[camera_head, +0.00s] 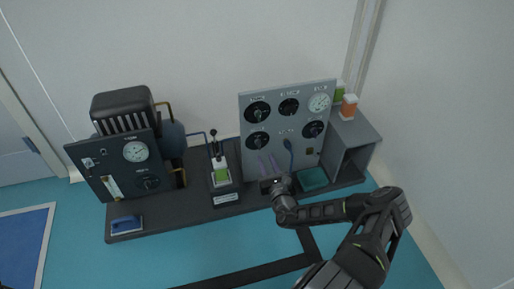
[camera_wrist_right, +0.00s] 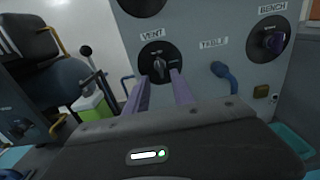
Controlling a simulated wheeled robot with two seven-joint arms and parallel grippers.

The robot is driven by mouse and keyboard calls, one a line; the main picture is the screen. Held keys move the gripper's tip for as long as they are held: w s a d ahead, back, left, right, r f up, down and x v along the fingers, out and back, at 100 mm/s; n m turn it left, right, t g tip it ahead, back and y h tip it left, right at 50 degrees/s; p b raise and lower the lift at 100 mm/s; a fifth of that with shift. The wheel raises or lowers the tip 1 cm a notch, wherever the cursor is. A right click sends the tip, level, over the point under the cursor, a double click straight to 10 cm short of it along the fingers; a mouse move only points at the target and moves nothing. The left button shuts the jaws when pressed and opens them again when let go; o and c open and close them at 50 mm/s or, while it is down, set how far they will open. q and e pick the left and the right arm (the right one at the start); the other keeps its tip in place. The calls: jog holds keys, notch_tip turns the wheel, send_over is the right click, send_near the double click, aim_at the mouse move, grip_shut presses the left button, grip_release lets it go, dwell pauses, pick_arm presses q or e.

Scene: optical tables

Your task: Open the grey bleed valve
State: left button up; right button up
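A round black dial labelled VENT, with a grey handle (camera_wrist_right: 159,66), is on the grey upright panel (camera_wrist_right: 215,75); in the head view the dial (camera_head: 258,140) is at the panel's lower left. It looks like the grey valve, though no label reads bleed. My right gripper (camera_head: 268,163) is in front of the panel, just below this dial. In the wrist view the two purple fingers (camera_wrist_right: 161,84) are apart, one toward each side of the handle, with nothing seen between them. Whether they touch the handle cannot be told. My left gripper is out of view.
A green-and-white block with a black lever (camera_head: 220,172) stands left. A teal tray (camera_head: 313,180) lies right of the gripper. A dark gauge unit (camera_head: 118,165) is far left.

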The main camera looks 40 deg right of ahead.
aim_at(259, 145)
jog(key=b+x, duration=0.4)
jog(key=x, duration=0.3)
jog(key=shift+w, duration=0.4)
jog(key=shift+d, duration=0.1)
jog(key=shift+c, duration=0.4)
grip_shut()
